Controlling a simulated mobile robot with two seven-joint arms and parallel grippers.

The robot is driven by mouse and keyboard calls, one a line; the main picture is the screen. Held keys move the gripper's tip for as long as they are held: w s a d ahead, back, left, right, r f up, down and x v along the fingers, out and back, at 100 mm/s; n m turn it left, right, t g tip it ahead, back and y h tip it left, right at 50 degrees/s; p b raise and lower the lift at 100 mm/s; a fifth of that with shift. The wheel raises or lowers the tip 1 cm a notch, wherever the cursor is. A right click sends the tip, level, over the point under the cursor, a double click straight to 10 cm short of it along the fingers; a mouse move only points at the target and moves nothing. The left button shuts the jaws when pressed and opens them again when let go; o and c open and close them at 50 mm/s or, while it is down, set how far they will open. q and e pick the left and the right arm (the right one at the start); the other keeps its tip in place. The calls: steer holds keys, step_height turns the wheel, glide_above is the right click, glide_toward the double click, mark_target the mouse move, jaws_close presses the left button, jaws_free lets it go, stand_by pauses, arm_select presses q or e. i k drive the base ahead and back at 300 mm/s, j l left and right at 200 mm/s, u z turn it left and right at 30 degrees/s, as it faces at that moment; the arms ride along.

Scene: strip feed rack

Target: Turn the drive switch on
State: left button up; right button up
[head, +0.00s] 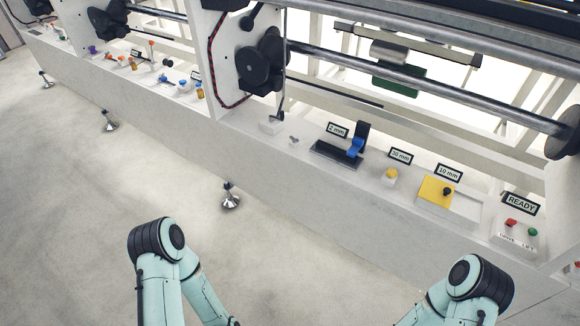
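The drive switch (511,224) is a small red control on a white box at the right of the rack's front ledge, with the label DRIVE below it. A green control (531,233) labelled LIFT sits just right of it. The switch is too small to tell its position. Parts of both my arms show at the bottom of the head view, well apart from the switch. Neither of my grippers is in view.
A READY sign (520,204) stands behind the switch box. Left of it are a yellow plate (434,190) with a black knob, a yellow button (391,174) and a blue clamp (355,147). Rollers run above the ledge. The floor (90,240) in front is clear.

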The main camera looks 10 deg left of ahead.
mark_target(510, 222)
steer(key=k+j+u, duration=0.15)
steer(key=k, duration=0.4)
steer(key=l+z, duration=0.15)
steer(key=z, duration=1.4)
